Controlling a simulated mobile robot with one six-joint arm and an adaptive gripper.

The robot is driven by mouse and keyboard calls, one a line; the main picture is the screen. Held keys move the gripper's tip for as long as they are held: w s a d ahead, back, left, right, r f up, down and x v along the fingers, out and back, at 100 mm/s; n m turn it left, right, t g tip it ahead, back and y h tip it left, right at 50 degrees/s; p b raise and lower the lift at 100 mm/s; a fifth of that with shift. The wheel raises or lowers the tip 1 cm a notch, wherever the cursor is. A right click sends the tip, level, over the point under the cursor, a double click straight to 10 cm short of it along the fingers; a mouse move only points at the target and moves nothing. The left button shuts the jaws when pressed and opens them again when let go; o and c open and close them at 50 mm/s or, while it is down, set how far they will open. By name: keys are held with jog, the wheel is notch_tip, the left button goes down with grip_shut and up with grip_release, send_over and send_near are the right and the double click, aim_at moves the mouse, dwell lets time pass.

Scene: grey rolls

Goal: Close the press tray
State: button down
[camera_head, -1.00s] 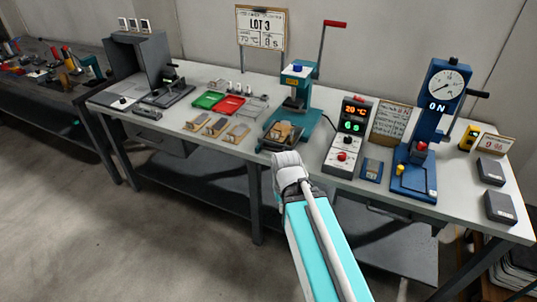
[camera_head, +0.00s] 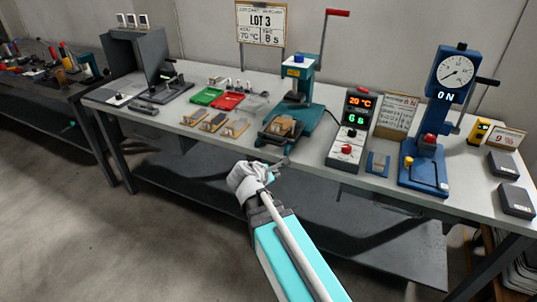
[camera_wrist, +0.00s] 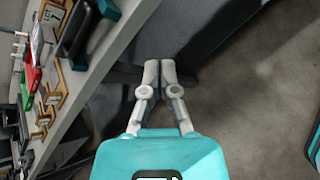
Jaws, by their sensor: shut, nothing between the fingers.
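The teal press (camera_head: 297,92) with a red-tipped lever stands on the bench. Its dark tray (camera_head: 266,138) sticks out at the front, towards the bench's front edge, with a brown block (camera_head: 283,125) on it. A dark tray-like part (camera_wrist: 74,36) shows at the upper left there, away from the fingers.
A controller box (camera_head: 351,135) stands right of the press, and a blue gauge stand (camera_head: 436,125) further right. Wooden-based pieces (camera_head: 213,122) and green (camera_head: 206,96) and red (camera_head: 228,101) trays lie to the left. Open floor lies in front of the bench (camera_head: 330,165).

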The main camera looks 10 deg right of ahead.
jog(key=w+a+r+n+t+b, duration=0.2)
jog(key=w+a+n+t+b, duration=0.1)
jog(key=n, duration=0.7)
jog(key=w+a+t, duration=0.1)
jog(key=a+t, duration=0.1)
jog(key=a, duration=0.1)
jog(key=shift+a+r+h, duration=0.25)
jog(key=shift+r+h, duration=0.05)
jog(key=shift+h, duration=0.1)
jog(key=shift+w+d, duration=0.1)
jog(key=shift+w, duration=0.1)
jog(key=b+x, duration=0.3)
jog(key=x, duration=1.1)
